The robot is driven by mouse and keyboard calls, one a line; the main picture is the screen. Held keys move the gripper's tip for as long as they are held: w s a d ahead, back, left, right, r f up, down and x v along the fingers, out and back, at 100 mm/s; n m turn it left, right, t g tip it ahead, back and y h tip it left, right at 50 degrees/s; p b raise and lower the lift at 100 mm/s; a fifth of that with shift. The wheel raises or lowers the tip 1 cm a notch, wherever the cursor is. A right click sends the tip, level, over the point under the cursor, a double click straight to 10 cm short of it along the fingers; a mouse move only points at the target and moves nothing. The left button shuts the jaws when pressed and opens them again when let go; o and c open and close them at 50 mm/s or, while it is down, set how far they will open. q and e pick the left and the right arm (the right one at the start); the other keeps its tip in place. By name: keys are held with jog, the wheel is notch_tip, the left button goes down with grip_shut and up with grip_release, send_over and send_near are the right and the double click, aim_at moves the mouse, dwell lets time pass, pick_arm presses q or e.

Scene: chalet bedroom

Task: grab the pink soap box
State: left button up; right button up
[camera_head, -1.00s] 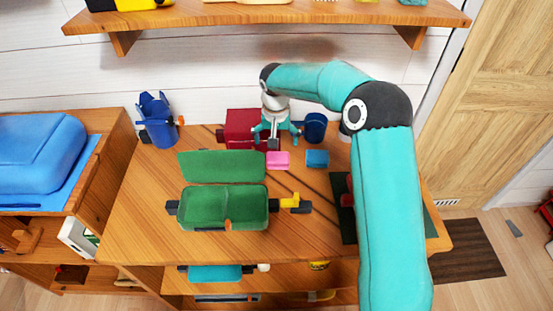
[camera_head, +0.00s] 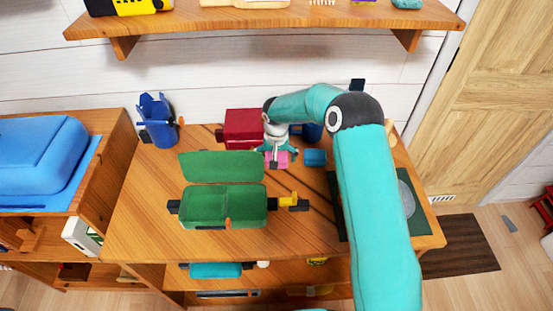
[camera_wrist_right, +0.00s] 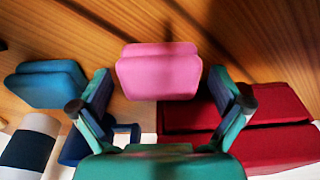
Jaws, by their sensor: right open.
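The pink soap box (camera_head: 278,159) lies on the wooden desk, partly covered by my right gripper in the head view. In the right wrist view the pink soap box (camera_wrist_right: 158,72) sits centred just beyond and between the fingers. My right gripper (camera_head: 278,152) is over the box with its fingers pointing down. In the wrist view my right gripper (camera_wrist_right: 160,108) is open, one finger on each side, with a gap to the box. I cannot tell whether the fingers have reached the box's height. My left gripper is not in view.
A blue box (camera_head: 315,157) stands close to the right of the pink one, and a red box (camera_head: 243,128) stands behind left. An open green case (camera_head: 225,207) is in front left. A blue mug (camera_head: 312,132) is behind.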

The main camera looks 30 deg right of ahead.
jog(key=c, duration=1.2)
jog(key=shift+o, duration=0.2)
jog(key=shift+r, duration=0.1)
